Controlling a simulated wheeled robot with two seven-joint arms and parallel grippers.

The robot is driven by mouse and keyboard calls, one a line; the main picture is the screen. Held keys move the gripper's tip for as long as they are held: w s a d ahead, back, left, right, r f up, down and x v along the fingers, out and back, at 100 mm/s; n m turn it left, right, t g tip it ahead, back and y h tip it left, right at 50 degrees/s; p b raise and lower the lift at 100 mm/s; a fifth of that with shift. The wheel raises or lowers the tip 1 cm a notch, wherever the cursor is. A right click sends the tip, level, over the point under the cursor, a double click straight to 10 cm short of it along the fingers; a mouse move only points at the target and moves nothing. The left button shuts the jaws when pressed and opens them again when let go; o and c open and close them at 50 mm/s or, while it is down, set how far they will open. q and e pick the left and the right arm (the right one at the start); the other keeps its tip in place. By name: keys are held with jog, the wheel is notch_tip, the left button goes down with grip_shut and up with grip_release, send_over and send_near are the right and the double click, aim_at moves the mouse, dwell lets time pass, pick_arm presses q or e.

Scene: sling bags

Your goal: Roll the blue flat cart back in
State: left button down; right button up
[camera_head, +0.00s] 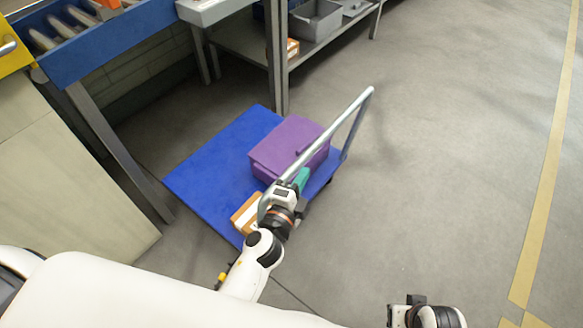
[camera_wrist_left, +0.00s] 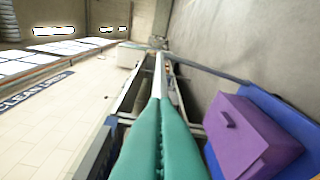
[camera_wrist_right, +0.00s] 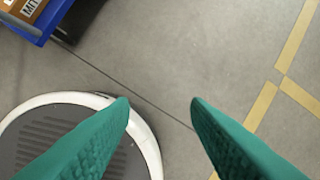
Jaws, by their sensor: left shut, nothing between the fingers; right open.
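The blue flat cart (camera_head: 215,165) stands on the floor in front of the shelving in the head view. Its grey tubular handle (camera_head: 345,116) rises along the right side. A purple lidded bin (camera_head: 280,148) and an orange-and-white box (camera_head: 246,213) sit on its deck. My left gripper (camera_head: 301,179) is at the near part of the handle; its teal fingers are shut together with nothing between them (camera_wrist_left: 158,102). The handle's near end is partly hidden by my wrist. My right gripper (camera_wrist_right: 160,103) is open and empty above the floor, to the right of the cart.
A blue-edged rack (camera_head: 95,45) and a grey shelf table (camera_head: 245,42) with bins stand behind the cart. A beige cabinet (camera_head: 75,180) stands at the left. Floor (camera_head: 440,150) to the right is clear, with yellow tape lines (camera_head: 548,165).

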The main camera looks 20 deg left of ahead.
jog(key=shift+w+a+r, duration=0.2)
jog(key=shift+w+r, duration=0.05)
jog(key=shift+r, duration=0.1)
